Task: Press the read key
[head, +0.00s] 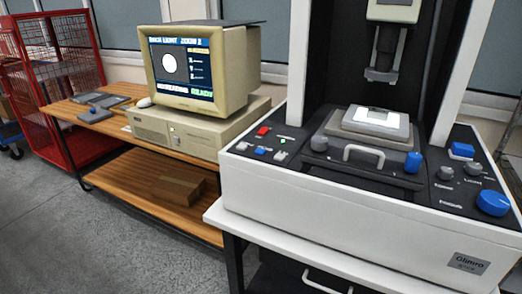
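The white and black measuring machine (330,205) stands at the right on a white-topped stand. Its left panel has a red key (263,131), a blue key (260,152) and small pale keys and switches. Its right panel has a larger blue square key (461,150), grey knobs and a big blue knob (492,203). The key labels are too small to read, so I cannot tell which is the read key. The monitor (190,70) shows a white disc on a dark picture, with "READING" and "READY" along the bottom. Neither of my grippers is in view.
The machine's stage (376,124) carries a pale plate under the hanging head (384,60). A handle (364,154) crosses its front. A wooden bench (110,125) holds the computer, with a cardboard box (178,189) below. A red wire cage (75,60) stands left; floor in front is clear.

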